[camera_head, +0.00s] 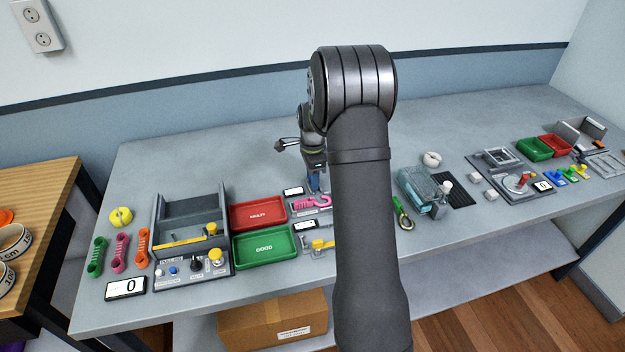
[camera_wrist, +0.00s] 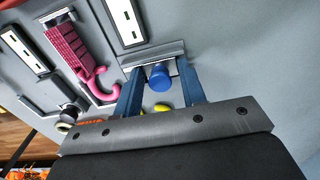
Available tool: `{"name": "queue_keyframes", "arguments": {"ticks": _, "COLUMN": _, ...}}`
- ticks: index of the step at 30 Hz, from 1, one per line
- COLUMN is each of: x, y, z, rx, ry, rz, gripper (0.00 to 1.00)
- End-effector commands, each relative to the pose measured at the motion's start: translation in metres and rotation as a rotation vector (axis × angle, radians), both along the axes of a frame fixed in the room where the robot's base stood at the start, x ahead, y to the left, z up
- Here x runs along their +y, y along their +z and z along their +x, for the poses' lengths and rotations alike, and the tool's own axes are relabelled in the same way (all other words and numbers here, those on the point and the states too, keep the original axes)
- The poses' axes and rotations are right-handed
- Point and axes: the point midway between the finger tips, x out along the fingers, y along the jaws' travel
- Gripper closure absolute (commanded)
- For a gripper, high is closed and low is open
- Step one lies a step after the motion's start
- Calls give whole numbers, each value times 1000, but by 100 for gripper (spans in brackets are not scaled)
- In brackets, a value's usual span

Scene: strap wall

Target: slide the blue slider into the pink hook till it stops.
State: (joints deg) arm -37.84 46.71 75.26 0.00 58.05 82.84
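The pink hook (camera_wrist: 103,88), with its ribbed pink body (camera_wrist: 68,48), lies on a grey plate left of my gripper in the wrist view. It also shows in the head view (camera_head: 323,198), just below my gripper (camera_head: 314,184). A round blue knob, seemingly the blue slider (camera_wrist: 160,77), stands by a grey metal strip. My gripper (camera_wrist: 160,82) has its two blue fingers apart, one on each side of the knob. A narrow gap seems to show beside the knob; contact is unclear. In the head view the slider cannot be told apart from the blue fingers.
White label panels (camera_wrist: 126,20) lie beside the hook. A yellow part (camera_wrist: 162,107) shows between my fingers. The red tray (camera_head: 258,214) and green tray (camera_head: 264,247) are to the left. A teal clear box (camera_head: 424,188) stands right of my arm.

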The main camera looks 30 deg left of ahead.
Motion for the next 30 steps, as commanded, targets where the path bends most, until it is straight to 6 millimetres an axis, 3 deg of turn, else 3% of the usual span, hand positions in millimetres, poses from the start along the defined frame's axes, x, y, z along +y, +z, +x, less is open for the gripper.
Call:
{"name": "queue_keyframes", "arguments": {"ticks": 1, "x": 0, "y": 0, "z": 0, "rx": 0, "ry": 0, "rz": 0, "gripper": 73}}
{"name": "queue_keyframes", "arguments": {"ticks": 3, "x": 0, "y": 0, "z": 0, "rx": 0, "ry": 0, "rz": 0, "gripper": 87}}
{"name": "queue_keyframes", "arguments": {"ticks": 4, "x": 0, "y": 0, "z": 0, "rx": 0, "ry": 0, "rz": 0, "gripper": 89}}
{"name": "queue_keyframes", "arguments": {"ticks": 13, "x": -1, "y": 1, "z": -1, "rx": -1, "ry": 0, "rz": 1, "gripper": 89}}
{"name": "queue_keyframes", "arguments": {"ticks": 30, "x": -21, "y": 1, "z": -21, "rx": -1, "ry": 0, "rz": 1, "gripper": 88}}
